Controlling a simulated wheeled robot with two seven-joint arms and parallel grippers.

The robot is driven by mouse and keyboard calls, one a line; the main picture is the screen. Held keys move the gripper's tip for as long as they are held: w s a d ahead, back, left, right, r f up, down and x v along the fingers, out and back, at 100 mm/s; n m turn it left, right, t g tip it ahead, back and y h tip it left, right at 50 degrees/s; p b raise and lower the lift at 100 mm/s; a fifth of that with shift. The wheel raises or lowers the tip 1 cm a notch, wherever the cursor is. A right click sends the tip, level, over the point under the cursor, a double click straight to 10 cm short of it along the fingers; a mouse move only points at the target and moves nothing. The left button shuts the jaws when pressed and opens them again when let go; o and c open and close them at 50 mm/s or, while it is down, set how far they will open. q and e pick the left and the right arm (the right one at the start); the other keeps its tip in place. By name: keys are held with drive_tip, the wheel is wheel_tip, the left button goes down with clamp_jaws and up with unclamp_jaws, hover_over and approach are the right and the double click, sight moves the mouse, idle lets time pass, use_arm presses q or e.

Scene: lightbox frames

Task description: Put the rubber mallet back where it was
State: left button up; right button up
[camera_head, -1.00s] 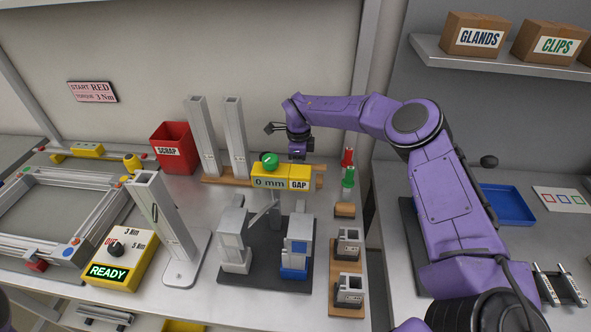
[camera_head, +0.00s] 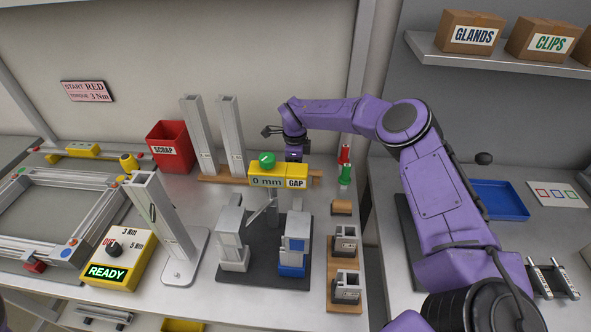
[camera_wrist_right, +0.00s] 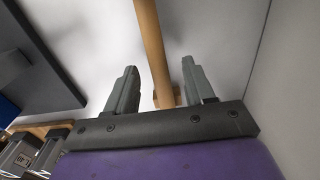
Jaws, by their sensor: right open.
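My right gripper (camera_wrist_right: 163,88) is open in the right wrist view, its two grey fingers apart on either side of a tan wooden bar (camera_wrist_right: 150,40). The bar looks like a handle, but I cannot tell if it is the rubber mallet's. In the head view my right wrist (camera_head: 294,145) points down behind the yellow GAP block (camera_head: 297,183), which hides the fingertips. Tan wood (camera_head: 316,177) shows just right of that block. No mallet head can be made out clearly. My left gripper is not in view.
Grey posts (camera_head: 232,135) stand left of my right wrist, with a red SCRAP bin (camera_head: 170,155) beyond. Red and green pieces (camera_head: 345,163) stand close on its right. A dark mat with grey fixtures (camera_head: 262,272) lies in front. A blue tray (camera_head: 497,203) is on the right bench.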

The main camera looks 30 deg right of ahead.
wheel_tip(320, 180, up, 11)
drive_tip(key=b, duration=0.2)
drive_tip(key=shift+f, duration=0.15)
idle(1.0)
